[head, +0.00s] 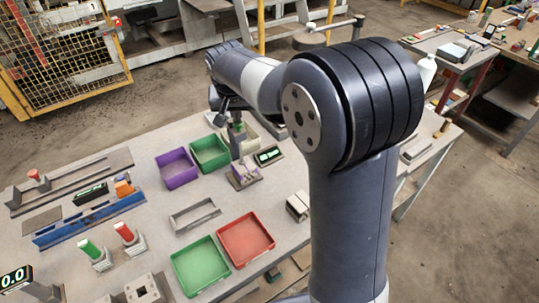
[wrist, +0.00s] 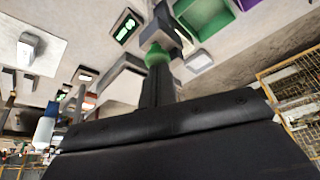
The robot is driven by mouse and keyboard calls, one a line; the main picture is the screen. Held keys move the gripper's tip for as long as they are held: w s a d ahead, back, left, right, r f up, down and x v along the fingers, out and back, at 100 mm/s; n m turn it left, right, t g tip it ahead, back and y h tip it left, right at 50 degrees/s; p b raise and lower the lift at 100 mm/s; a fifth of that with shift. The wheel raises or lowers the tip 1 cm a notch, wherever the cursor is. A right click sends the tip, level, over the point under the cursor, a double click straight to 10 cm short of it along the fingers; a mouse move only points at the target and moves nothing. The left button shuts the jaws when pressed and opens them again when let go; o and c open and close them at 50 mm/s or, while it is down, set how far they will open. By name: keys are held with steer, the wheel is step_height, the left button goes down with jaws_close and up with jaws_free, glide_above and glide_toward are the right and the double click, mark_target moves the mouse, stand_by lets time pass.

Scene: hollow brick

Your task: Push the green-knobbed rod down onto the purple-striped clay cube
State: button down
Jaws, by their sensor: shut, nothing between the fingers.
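The green knob (head: 238,127) of the rod shows just below my gripper (head: 236,117), above a grey press body. The purple-striped clay cube (head: 244,172) is pale with purple marks and sits low at the front of the press. In the wrist view, my gripper's closed fingers (wrist: 157,85) point at the green knob (wrist: 157,56), with their tips at or very near it. I cannot tell whether they touch. Nothing is held. The rod below the knob and the cube are mostly hidden in the wrist view.
A small display (head: 269,156) stands right of the press. Purple (head: 177,169) and green (head: 209,153) bins stand left. Green (head: 200,266) and red (head: 246,239) trays lie nearer. Two knobbed blocks and a blue rail (head: 88,222) are at left.

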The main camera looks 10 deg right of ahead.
stand_by(0.4)
step_height(320, 180, up, 7)
steer(key=p, duration=0.5)
steer(key=shift+f, duration=0.1)
stand_by(0.4)
steer(key=shift+f+b, duration=2.4)
steer(key=shift+f, duration=0.85)
steer(key=shift+r, duration=0.1)
step_height(320, 180, up, 11)
steer(key=p, duration=0.7)
